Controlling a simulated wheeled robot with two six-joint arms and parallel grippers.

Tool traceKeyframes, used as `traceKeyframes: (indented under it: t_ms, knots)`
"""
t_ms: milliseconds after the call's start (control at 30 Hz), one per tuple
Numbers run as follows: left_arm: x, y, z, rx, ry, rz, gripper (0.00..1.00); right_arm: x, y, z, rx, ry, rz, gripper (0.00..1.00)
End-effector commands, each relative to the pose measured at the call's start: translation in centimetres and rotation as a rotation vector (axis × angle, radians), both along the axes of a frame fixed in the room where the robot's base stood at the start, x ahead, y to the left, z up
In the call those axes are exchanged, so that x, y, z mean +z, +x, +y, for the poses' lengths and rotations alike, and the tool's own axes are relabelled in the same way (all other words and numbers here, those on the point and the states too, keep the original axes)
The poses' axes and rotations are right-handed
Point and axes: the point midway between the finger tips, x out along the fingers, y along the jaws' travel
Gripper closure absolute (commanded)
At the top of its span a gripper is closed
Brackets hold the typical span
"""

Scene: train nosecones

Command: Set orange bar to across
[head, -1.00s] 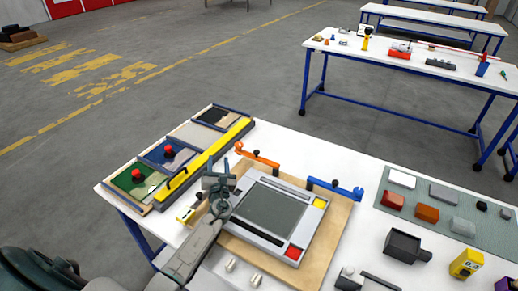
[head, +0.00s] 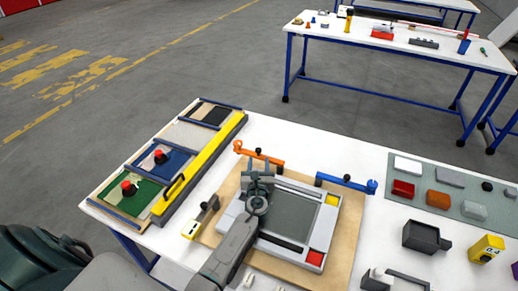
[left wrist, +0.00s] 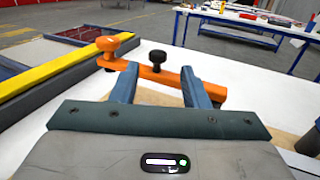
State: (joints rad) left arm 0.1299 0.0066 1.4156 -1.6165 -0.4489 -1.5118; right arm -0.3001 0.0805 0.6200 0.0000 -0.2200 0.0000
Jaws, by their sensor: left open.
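The orange bar (head: 262,155) lies at the back left corner of the wooden board, with a knob at its left end and a black knob near its middle. In the left wrist view the orange bar (left wrist: 148,71) shows between and beyond the fingers. Its orange end knob (left wrist: 107,44) is at the left, and its black knob (left wrist: 157,57) stands between the fingers. My left gripper (head: 260,172) is open, just on the near side of the bar; its fingers (left wrist: 158,80) point at it. Whether a finger touches the bar I cannot tell. My right gripper is not in view.
A blue bar (head: 346,183) sits at the board's back right. A grey-framed panel (head: 327,222) with yellow and red corners lies on the wooden board (head: 345,240). A yellow rail (head: 200,165) and coloured trays stand left. Blocks on a green mat (head: 455,195) are right.

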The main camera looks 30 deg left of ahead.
Motion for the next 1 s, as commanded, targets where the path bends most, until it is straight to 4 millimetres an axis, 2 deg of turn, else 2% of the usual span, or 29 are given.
traceKeyframes:
  t_ms: [100,300,500,767,800,1000]
  knots:
    - [0.3,2.3,1.2,0.001,0.002,0.000,0.59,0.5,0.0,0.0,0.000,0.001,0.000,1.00]
    - [0.1,5.2,2.5,0.001,0.003,0.000,0.59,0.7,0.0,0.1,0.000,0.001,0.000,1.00]
    - [0.0,6.4,3.1,0.000,0.001,0.000,0.59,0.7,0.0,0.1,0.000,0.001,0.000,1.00]
    - [0.0,6.5,3.2,0.000,0.001,0.000,0.59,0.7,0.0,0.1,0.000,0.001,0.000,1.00]
    - [0.0,6.5,3.2,0.000,0.001,0.000,0.61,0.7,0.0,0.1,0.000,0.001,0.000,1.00]
    - [0.0,6.5,3.2,0.000,0.001,0.000,1.00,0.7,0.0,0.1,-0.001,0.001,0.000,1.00]
